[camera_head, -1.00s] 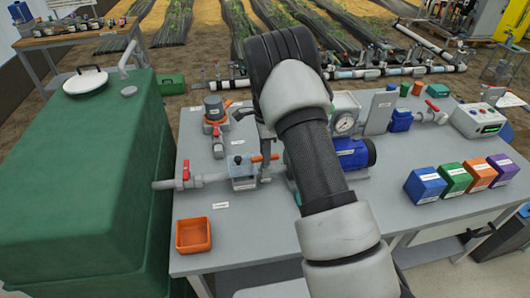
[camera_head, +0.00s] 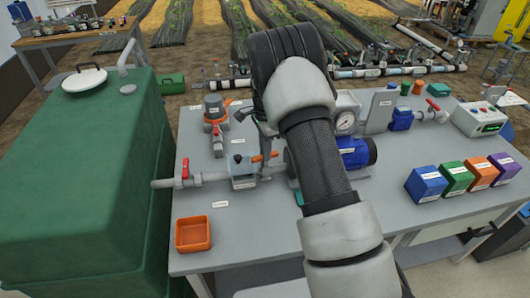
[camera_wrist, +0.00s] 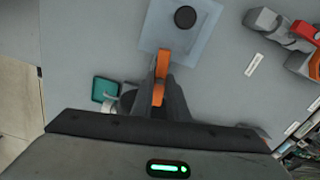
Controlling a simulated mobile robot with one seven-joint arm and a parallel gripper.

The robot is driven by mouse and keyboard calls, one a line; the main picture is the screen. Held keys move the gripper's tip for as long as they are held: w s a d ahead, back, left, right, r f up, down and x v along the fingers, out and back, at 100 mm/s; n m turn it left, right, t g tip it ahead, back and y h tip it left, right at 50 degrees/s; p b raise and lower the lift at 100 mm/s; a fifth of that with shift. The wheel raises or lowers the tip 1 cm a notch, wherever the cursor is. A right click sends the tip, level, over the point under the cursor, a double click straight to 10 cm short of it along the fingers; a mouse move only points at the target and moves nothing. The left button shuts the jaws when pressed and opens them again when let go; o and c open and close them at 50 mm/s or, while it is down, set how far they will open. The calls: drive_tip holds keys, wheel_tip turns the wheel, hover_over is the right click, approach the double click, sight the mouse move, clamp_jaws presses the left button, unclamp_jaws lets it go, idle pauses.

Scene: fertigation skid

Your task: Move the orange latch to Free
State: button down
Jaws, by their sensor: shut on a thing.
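The orange latch (camera_head: 256,158) is a short lever at the flat-topped grey valve box (camera_head: 243,183) on the bench, in line with the grey pipe. In the wrist view the latch (camera_wrist: 161,75) points away from the box plate (camera_wrist: 150,30), which bears a round dark knob (camera_wrist: 185,17). My gripper (camera_wrist: 162,72) is shut on the latch, with a dark finger on each side. In the head view my gripper (camera_head: 265,150) is upright over the latch, and its fingers partly hide it. I cannot read the latch markings.
A red-handled valve (camera_head: 186,170) stands on the pipe to the left. An orange tray (camera_head: 194,235) is at the front left. The blue pump (camera_head: 357,153) stands right of the latch, partly behind my arm. The bench front between tray and arm is clear.

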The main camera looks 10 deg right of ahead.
drive_tip(key=n+b, duration=0.1)
drive_tip(key=n, duration=0.3)
drive_tip(key=shift+n, duration=0.3)
drive_tip(key=n+b, duration=0.1)
drive_tip(key=n, duration=0.2)
drive_tip(key=shift+n, duration=0.3)
drive_tip(key=n+b, duration=0.1)
drive_tip(key=n, duration=0.2)
drive_tip(key=shift+n, duration=2.3)
drive_tip(key=shift+r, duration=0.1)
drive_tip(key=c, duration=1.7)
unclamp_jaws()
wheel_tip(320, 180, up, 17)
drive_tip(key=shift+r, duration=0.2)
